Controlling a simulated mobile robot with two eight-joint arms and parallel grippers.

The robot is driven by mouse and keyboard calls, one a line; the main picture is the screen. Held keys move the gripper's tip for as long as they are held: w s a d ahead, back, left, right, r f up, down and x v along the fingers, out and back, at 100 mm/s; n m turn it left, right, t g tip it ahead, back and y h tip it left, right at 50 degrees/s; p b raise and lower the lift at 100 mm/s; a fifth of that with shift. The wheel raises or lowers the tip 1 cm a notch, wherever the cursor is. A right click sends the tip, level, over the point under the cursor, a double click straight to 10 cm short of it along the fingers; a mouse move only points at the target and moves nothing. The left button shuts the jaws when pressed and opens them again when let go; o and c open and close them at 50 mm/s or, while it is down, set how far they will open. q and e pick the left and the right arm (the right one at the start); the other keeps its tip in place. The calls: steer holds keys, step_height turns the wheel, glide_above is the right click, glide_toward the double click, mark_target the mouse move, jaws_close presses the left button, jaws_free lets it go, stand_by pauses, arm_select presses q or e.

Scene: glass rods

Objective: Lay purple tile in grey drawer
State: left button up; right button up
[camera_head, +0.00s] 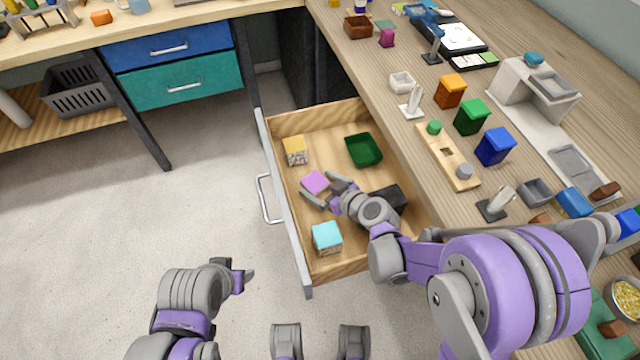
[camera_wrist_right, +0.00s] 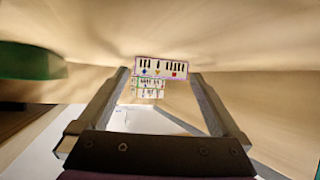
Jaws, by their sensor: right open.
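The purple tile (camera_head: 315,182) is inside the open grey-fronted drawer (camera_head: 291,228), near its left side. My right gripper (camera_head: 324,190) reaches down into the drawer with its fingers spread beside the tile. In the right wrist view the right gripper (camera_wrist_right: 162,95) is open, and a purple-edged patterned face (camera_wrist_right: 162,68), seemingly the tile, shows beyond the fingertips. Whether a finger touches it I cannot tell. My left gripper (camera_head: 241,277) is over the floor left of the drawer, apart from it; its jaws are not clear.
The drawer also holds a yellow-topped box (camera_head: 295,150), a green tray (camera_head: 363,150), a cyan box (camera_head: 327,238) and a dark block (camera_head: 390,198) partly behind my arm. The wooden counter (camera_head: 400,135) at right carries several coloured bins and blocks. The floor at left is clear.

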steer(key=p+v, duration=0.1)
steer(key=v, duration=0.6)
steer(key=shift+s+d+r, duration=0.15)
steer(key=shift+s+r, duration=0.05)
steer(key=shift+r, duration=0.05)
